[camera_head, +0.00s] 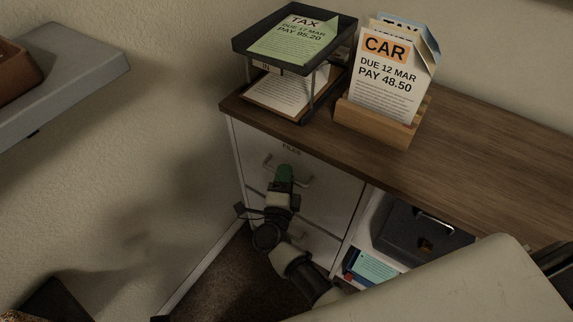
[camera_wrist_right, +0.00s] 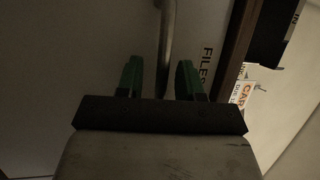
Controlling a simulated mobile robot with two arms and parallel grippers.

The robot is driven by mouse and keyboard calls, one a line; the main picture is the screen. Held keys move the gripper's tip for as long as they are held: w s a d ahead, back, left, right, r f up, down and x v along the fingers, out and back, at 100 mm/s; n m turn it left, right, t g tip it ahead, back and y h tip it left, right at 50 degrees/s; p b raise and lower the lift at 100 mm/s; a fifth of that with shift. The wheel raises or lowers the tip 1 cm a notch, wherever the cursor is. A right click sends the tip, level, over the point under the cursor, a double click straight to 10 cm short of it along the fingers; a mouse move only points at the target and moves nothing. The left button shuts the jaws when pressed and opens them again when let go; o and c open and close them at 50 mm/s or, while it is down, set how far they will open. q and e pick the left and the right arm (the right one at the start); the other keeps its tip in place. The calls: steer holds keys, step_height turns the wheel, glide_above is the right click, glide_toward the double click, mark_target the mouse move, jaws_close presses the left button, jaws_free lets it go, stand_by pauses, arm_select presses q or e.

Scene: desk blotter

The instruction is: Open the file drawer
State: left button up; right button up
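The file drawer (camera_head: 335,193) is the upper drawer of a white cabinet, marked FILES, and its front looks flush and shut. Its metal bar handle (camera_head: 303,184) runs across the front, partly hidden by my right gripper. My right gripper (camera_head: 284,171), with green fingers, is at the middle of the handle. In the right wrist view the fingers (camera_wrist_right: 160,77) are apart, and the handle (camera_wrist_right: 168,40) passes between their tips with gaps on both sides. I cannot tell whether either finger touches it. My left gripper is not in view.
The wooden top (camera_head: 470,150) carries a black two-tier tray (camera_head: 290,65) and a wooden letter holder (camera_head: 375,125) with a CAR paper. A lower drawer sits beneath. An open shelf on the right holds a dark box (camera_head: 410,235). A grey shelf (camera_head: 65,80) is at the left.

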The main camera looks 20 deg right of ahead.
steer(key=shift+w, duration=0.1)
steer(key=shift+r, duration=0.1)
steer(key=shift+c, duration=0.5)
jaws_close()
